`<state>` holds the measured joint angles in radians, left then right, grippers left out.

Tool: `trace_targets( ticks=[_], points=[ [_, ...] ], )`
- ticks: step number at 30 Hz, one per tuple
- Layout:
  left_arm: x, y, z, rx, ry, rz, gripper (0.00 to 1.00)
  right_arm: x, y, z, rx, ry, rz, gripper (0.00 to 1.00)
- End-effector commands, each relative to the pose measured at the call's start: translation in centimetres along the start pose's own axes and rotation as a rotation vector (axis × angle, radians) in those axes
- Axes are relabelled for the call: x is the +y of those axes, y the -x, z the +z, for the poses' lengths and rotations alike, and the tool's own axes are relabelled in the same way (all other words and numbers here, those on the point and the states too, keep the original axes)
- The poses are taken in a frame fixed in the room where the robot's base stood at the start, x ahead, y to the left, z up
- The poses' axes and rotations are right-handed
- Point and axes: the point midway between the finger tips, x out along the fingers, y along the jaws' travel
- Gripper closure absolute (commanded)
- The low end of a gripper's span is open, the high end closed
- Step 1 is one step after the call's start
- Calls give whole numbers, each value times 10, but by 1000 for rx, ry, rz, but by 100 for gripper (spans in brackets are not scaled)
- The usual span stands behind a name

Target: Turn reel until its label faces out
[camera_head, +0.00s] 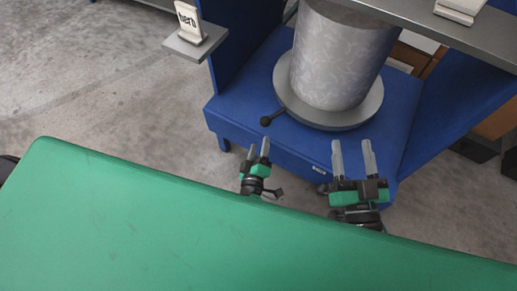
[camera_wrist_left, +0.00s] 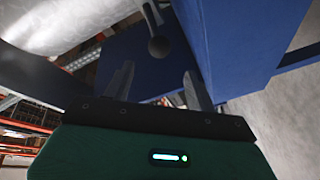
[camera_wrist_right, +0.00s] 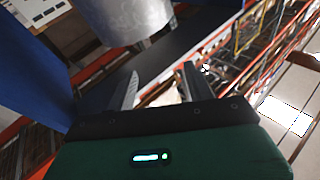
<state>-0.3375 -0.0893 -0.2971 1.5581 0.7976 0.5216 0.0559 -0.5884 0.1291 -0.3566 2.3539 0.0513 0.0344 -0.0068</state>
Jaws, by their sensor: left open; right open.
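The reel (camera_head: 340,55) is a pale grey patterned cylinder standing upright on a round grey turntable (camera_head: 293,108). No label shows on the part of its side that I see; its far side is hidden. A black ball-ended handle (camera_head: 266,121) sticks out from the turntable's left. My left gripper (camera_head: 258,147) is open and empty, just in front of and below the ball, apart from it. The ball also shows beyond its fingers in the left wrist view (camera_wrist_left: 158,47). My right gripper (camera_head: 353,143) is open and empty, in front of the turntable's right side.
The turntable stands on a blue stand (camera_head: 233,108) with blue side panels. A grey shelf (camera_head: 430,28) crosses above, close over the reel. A small ledge at left holds a white block (camera_head: 190,22) marked "herb". Grey floor (camera_head: 110,80) lies open to the left.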

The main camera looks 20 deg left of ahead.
Motion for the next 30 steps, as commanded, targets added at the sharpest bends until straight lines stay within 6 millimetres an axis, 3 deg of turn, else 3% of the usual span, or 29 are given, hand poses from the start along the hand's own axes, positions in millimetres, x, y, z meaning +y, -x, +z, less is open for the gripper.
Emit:
trace_targets(
  ticks=[4,13,17,20,22,27,30],
  points=[
    [0,11,0,-1,0,0,43,-2,2,7,-37,-5,-1,47],
    [0,12,0,0,1,1,43,-2,3,9,-45,-6,-1,47],
    [6,13,-3,-5,-12,17,68,-2,3,8,-44,-6,-1,47],
    [26,15,-15,-23,-66,76,88,-2,3,8,-44,-6,-1,47],
    [50,19,-28,-43,-131,143,100,-2,3,8,-44,-6,-1,47],
    [113,39,-63,-88,-333,305,100,-2,2,8,-43,-6,-1,47],
    [139,50,-79,-104,-436,368,100,-1,2,8,-37,-5,-1,47]
  ],
)
